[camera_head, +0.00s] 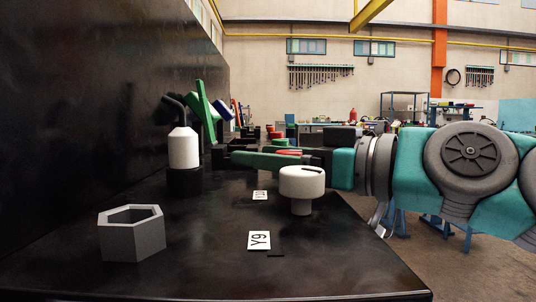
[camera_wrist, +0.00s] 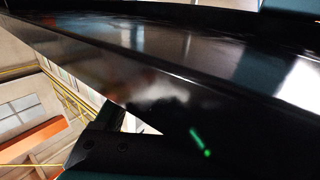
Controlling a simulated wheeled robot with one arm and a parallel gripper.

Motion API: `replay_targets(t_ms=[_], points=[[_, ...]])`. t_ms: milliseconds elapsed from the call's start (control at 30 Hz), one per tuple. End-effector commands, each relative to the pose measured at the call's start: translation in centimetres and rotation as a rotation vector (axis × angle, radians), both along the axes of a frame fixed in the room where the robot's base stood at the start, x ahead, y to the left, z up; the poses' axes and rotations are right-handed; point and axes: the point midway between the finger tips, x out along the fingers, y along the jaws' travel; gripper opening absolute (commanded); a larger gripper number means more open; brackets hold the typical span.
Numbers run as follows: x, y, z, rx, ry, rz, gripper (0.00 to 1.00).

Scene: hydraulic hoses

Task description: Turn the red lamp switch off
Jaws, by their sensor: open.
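I cannot pick out the red lamp switch for certain in either view. In the head view my arm reaches in from the right, and my gripper (camera_head: 312,156) points left above the black table. Its jaws are open, but their tips are hard to separate from the dark, green and red parts behind. A green bar (camera_head: 262,160) and a small red part (camera_head: 288,152) show just left of the gripper; contact cannot be told. The wrist view shows a glossy dark panel (camera_wrist: 150,60) with a small green glow (camera_wrist: 200,142), and no lamp switch.
On the black table (camera_head: 210,270) stand a grey hexagonal ring (camera_head: 132,235), a white mushroom-shaped knob (camera_head: 302,182), and a white cylinder (camera_head: 184,148) on a black base. A Y9 label (camera_head: 259,240) lies in front. A tall dark wall (camera_head: 80,100) borders the left. Green and blue levers (camera_head: 205,112) stand behind.

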Motion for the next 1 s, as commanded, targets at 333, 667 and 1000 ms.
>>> replay_targets(t_ms=[333,667,1000], points=[[-0.01,-0.01,-0.03,0.000,0.000,0.000,0.43],[-0.01,0.00,-0.04,0.000,0.001,0.001,0.06],[-0.07,0.06,-0.03,0.001,0.002,0.018,0.00]])
